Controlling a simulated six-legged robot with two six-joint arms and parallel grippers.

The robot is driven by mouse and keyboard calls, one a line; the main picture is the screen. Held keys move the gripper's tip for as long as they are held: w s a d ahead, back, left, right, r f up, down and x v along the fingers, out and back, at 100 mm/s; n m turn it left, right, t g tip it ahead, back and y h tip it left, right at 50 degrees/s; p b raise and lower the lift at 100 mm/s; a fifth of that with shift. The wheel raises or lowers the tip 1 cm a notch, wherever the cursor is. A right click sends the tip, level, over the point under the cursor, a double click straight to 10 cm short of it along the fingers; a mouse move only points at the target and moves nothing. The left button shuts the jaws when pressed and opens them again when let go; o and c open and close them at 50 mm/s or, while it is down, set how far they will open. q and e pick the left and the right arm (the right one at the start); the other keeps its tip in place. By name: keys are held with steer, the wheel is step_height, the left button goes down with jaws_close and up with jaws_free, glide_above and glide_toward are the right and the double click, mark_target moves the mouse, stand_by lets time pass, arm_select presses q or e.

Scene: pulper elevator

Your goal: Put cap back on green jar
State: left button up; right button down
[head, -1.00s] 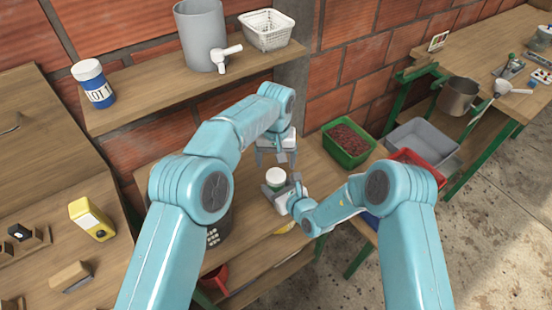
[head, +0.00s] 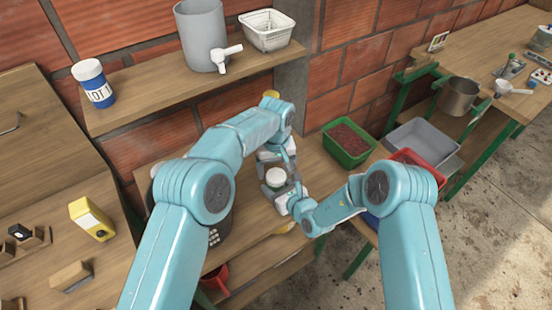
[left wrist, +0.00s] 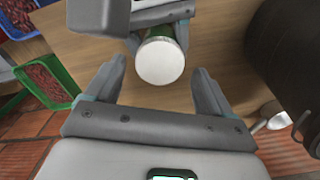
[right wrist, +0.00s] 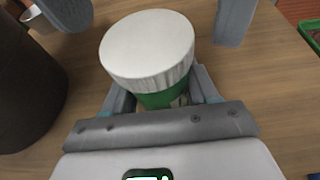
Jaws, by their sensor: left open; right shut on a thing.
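The green jar (right wrist: 155,100) stands in my right gripper (right wrist: 160,95), which is shut on its body. The white cap (right wrist: 148,45) sits on top of the jar; whether it is screwed tight I cannot tell. The cap also shows in the head view (head: 275,176) and in the left wrist view (left wrist: 160,62). My left gripper (left wrist: 158,75) is open, its fingers spread on either side of the cap with gaps at both sides. In the head view my left arm partly hides the left gripper (head: 277,168).
A dark machine (left wrist: 285,60) stands close beside the jar. A green crate of red berries (head: 349,144), a grey crate (head: 422,143) and a red crate (head: 415,161) lie to the right. The shelf (head: 150,95) above holds a blue-labelled jar (head: 93,84).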

arm_select(q)
steer(key=shift+f, duration=1.15)
steer(key=c, duration=1.1)
steer(key=m, duration=0.6)
